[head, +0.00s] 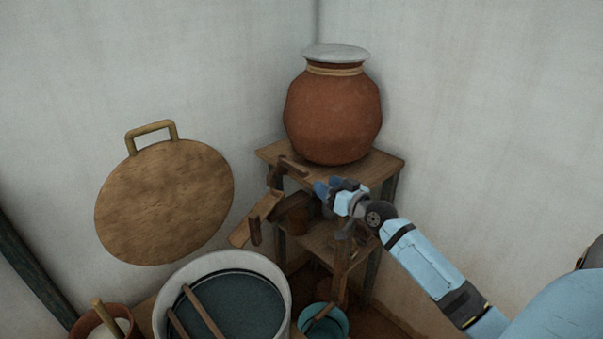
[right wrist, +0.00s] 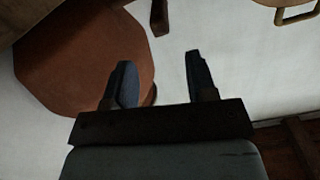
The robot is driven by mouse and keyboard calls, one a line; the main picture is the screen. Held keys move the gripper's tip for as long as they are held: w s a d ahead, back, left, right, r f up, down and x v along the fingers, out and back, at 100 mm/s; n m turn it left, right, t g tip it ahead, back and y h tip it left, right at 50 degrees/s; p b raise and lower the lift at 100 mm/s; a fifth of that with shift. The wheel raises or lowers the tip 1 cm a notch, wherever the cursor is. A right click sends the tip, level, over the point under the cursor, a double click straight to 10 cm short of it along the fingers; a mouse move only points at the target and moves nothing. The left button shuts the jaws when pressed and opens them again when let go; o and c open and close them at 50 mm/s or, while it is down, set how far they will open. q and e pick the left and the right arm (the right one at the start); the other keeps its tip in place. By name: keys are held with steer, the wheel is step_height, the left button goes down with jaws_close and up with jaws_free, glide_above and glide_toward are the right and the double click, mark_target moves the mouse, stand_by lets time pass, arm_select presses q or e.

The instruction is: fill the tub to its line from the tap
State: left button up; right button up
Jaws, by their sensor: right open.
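A large pale tub (head: 246,261) stands at the bottom of the head view with dark blue-green liquid in it. Two wooden sticks lie over its opening. I cannot make out a line on it. A brown piece that looks like the tap (head: 288,165) juts out low at the left of a lidded clay pot (head: 333,110). A wooden trough (head: 262,212) slopes below it towards the tub. My right gripper (head: 324,187) is open and empty, just right of the tap and below the pot. Its fingers (right wrist: 157,80) show apart in the right wrist view. My left gripper is out of view.
The pot sits on a wooden stand (head: 390,168) in the corner, with a lower shelf. A round wooden board (head: 165,203) with a handle is against the left wall. A small teal bowl (head: 335,325) and a reddish pot (head: 82,327) flank the tub.

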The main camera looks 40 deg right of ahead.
mark_target(307, 174)
steer(key=w, duration=1)
steer(key=shift+w+a, duration=0.2)
steer(key=shift+a, duration=0.2)
jaws_close()
